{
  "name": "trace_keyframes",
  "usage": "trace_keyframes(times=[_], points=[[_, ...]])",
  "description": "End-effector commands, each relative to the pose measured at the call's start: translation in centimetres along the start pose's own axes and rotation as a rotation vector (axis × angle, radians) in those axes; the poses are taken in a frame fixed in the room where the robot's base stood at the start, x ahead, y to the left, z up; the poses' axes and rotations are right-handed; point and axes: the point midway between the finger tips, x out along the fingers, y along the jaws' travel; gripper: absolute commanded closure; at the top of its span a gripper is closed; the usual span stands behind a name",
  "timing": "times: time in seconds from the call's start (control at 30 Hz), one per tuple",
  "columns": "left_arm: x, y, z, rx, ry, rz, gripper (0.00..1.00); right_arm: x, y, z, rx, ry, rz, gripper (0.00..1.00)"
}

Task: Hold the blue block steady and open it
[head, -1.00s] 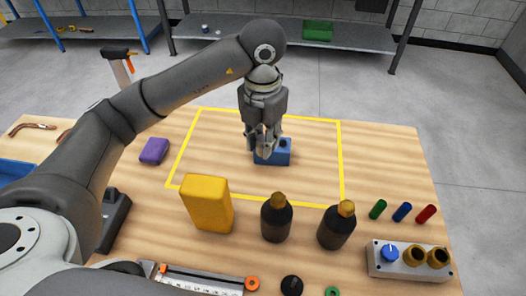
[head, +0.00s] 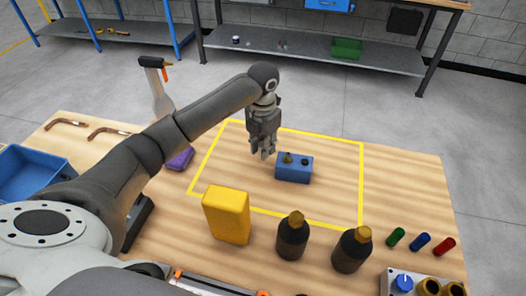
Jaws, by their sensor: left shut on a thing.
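The blue block (head: 294,171) sits on the wooden table inside the yellow outline. A brassy fitting (head: 288,158) and a dark round fitting (head: 305,161) show on its top. My left gripper (head: 265,157) points down just left of the block's left end, its fingers close together. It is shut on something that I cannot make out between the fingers. Whether the fingertips touch the block's end is unclear, as they overlap little or none of it. My right gripper is not in view.
A yellow block (head: 227,215) and two dark bottles (head: 292,236) (head: 352,249) stand in front of the outline. A purple block (head: 180,159) is partly behind my left arm. Small coloured cylinders (head: 420,242) lie at right. The outline's right part is clear.

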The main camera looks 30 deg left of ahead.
Motion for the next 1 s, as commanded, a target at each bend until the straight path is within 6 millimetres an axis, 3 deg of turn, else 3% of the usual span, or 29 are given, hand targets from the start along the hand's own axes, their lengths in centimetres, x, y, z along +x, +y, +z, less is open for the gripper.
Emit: trace_keyframes(times=[0.23, 0.57, 0.6, 0.67, 1.0], points=[[3.0, 0.0, -0.1, -0.002, 0.002, -0.001, 1.0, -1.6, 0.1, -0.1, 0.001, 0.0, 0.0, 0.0], [3.5, 0.1, 0.0, -0.001, 0.001, 0.0, 1.0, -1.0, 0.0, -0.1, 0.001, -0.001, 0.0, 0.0], [3.4, 0.0, 0.0, -0.001, 0.0, 0.0, 0.73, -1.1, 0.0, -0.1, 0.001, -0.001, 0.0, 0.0], [3.4, 0.0, 0.0, -0.001, 0.001, 0.0, 0.67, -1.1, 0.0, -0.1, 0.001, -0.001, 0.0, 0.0], [3.1, 0.0, 0.0, -0.001, 0.001, -0.001, 0.67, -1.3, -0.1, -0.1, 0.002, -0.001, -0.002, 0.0]])
